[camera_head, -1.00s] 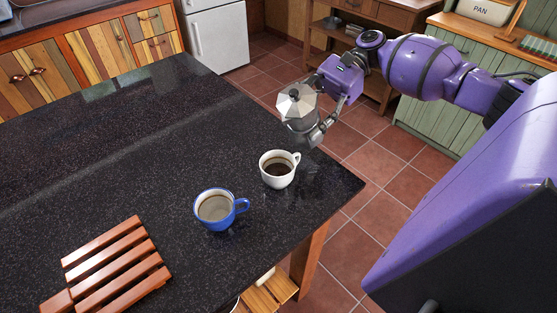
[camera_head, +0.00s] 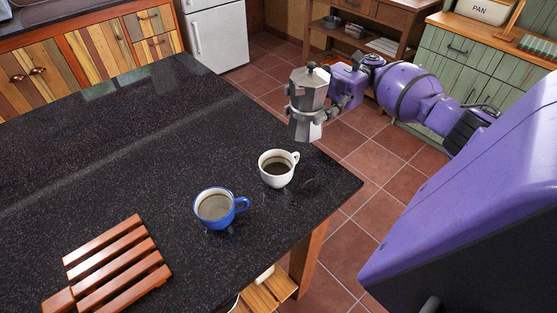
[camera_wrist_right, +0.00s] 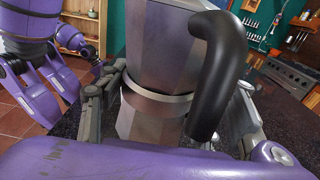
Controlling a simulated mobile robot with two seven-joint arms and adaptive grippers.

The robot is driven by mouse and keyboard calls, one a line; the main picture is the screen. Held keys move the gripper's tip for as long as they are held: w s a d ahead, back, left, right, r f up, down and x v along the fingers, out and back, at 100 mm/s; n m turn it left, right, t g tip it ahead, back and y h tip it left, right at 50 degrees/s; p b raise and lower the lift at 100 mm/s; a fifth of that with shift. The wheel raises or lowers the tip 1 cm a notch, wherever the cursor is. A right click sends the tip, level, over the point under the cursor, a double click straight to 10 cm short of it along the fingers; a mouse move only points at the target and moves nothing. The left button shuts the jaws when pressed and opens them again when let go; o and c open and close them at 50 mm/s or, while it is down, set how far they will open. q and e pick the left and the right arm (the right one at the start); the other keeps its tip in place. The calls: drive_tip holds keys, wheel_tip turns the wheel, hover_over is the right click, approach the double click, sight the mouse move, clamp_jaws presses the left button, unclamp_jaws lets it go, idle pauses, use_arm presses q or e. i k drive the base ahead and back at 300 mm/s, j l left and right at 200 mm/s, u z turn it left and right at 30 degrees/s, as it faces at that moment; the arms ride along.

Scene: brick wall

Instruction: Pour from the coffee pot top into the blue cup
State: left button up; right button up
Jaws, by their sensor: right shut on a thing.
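The silver coffee pot (camera_head: 308,88), with a dark knob on its lid, is held upright above the counter, behind the white cup. My right gripper (camera_head: 318,112) is shut on it around its middle. In the right wrist view the pot (camera_wrist_right: 153,70) fills the middle, with the gripper's fingers (camera_wrist_right: 160,105) on both sides and the black handle facing the camera. The blue cup (camera_head: 214,209) stands upright on the counter with brown liquid inside. The white cup (camera_head: 277,168) stands behind and right of it, holding dark coffee. My left gripper is not seen in the head view.
The dark speckled counter (camera_head: 110,170) has wide free room at the back left. A slatted wooden trivet (camera_head: 115,262) lies at front left. The counter's right edge runs close to the white cup, with the tiled floor beyond.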

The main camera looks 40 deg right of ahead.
sight(214, 207)
drive_tip(key=k, duration=1)
